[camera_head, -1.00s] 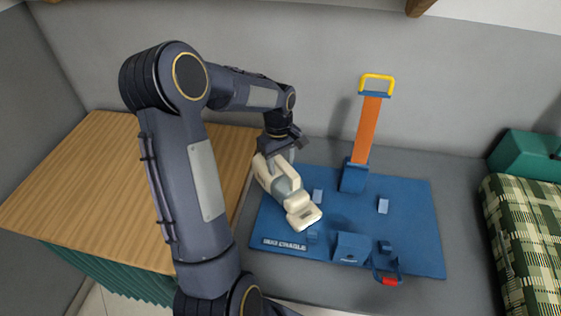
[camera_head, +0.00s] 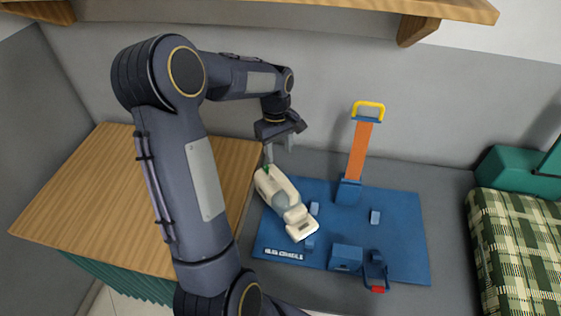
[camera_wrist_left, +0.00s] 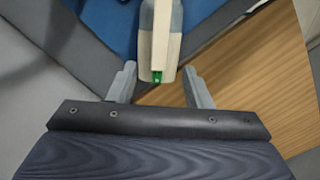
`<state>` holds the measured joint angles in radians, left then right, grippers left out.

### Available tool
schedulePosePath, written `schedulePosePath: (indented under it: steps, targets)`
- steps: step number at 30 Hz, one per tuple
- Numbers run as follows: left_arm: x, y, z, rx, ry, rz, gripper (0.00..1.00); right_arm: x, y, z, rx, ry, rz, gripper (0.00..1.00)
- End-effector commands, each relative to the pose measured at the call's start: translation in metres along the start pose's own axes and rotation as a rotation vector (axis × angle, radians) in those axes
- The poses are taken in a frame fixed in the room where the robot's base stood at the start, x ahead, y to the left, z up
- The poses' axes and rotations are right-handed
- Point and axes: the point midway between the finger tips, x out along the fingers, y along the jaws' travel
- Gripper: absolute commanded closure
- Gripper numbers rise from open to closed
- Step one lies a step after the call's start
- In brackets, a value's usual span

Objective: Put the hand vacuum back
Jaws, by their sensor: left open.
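The hand vacuum (camera_head: 285,201) is cream with a grey-blue middle. It lies at the left part of the blue cradle board (camera_head: 395,235), slanting from upper left to lower right. My left gripper (camera_head: 278,152) is open just above and behind the vacuum's rear end. In the left wrist view the gripper (camera_wrist_left: 160,85) has its fingers apart, with the vacuum's rear end (camera_wrist_left: 162,45) and a green spot just beyond the fingertips. The fingers hold nothing. My right gripper is not in view.
An orange upright strap with a yellow handle (camera_head: 367,108) stands at the board's back. Small blue blocks (camera_head: 346,257) and a red-tipped latch (camera_head: 377,287) are on the board. A wooden top (camera_head: 100,200) lies left, a green plaid piece (camera_head: 510,240) right. A shelf (camera_head: 300,8) hangs above.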

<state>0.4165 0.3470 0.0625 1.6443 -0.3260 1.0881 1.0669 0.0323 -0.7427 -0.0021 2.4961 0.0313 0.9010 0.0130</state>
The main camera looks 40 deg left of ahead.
Motion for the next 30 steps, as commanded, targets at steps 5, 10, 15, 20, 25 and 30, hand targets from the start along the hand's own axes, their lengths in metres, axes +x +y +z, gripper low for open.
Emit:
schedulePosePath:
  steps: [5,10,15,20,25,30]
  targets:
    - [-0.036,-0.012,0.034,0.150,0.015,0.076,0.55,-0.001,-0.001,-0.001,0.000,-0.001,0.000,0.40]
    - [-0.073,-0.044,0.096,0.430,0.047,0.210,0.55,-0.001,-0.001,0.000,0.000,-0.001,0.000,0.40]
    - [-0.087,-0.083,0.158,0.716,0.104,0.354,0.55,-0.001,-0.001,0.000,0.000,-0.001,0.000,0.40]
    - [-0.083,-0.114,0.203,0.941,0.167,0.472,0.55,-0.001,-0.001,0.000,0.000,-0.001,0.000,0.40]
    - [-0.073,-0.131,0.229,1.082,0.215,0.547,0.55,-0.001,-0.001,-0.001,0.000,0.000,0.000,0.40]
    - [-0.070,-0.135,0.236,1.121,0.228,0.565,0.55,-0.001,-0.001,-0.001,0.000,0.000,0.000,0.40]
